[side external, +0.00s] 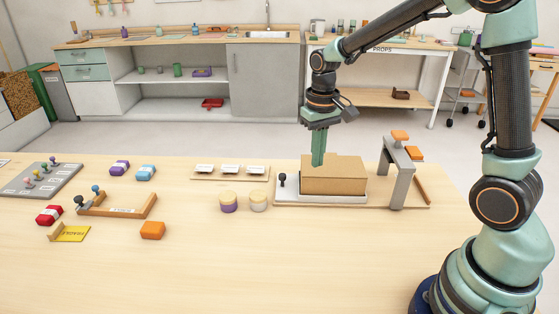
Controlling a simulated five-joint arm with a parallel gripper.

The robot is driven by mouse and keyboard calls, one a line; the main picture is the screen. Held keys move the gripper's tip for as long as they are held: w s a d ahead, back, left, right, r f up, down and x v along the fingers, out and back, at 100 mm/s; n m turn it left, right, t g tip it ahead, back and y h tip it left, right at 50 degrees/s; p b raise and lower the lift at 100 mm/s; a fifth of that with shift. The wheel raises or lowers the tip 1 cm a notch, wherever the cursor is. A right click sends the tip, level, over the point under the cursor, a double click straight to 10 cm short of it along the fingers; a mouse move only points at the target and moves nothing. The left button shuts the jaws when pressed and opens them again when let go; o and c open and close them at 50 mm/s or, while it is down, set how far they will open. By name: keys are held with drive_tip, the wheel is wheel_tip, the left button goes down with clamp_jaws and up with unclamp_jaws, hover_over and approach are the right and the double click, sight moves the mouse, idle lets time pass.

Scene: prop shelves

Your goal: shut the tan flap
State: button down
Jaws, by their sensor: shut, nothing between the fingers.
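A tan cardboard box (334,183) sits on a light grey plate (320,199) at the right of the table. Its tan upper panel (345,162) shows at the top of the box; I cannot tell clearly from this angle whether it lies flat or is tilted. My gripper (318,162) points down at the box's upper left part, its green fingers shut and empty. The fingertips overlap the box's top edge in the picture; I cannot tell whether they touch it. They hide a small part of the box.
A grey arch (399,170) with an orange top stands right of the box. A black knob (282,180) stands at its left. Two round tubs (258,201) (228,202) and an orange block (153,230) are further left. The table front is clear.

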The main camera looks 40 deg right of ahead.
drive_tip(key=shift+r, duration=2.5)
drive_tip(key=s+a+r+n+t, duration=0.3)
drive_tip(key=s+r+t, duration=0.2)
drive_tip(key=s, duration=0.6)
drive_tip(key=shift+a+r+t, duration=0.15)
drive_tip(key=shift+a+t, duration=0.15)
drive_tip(key=shift+a, duration=0.05)
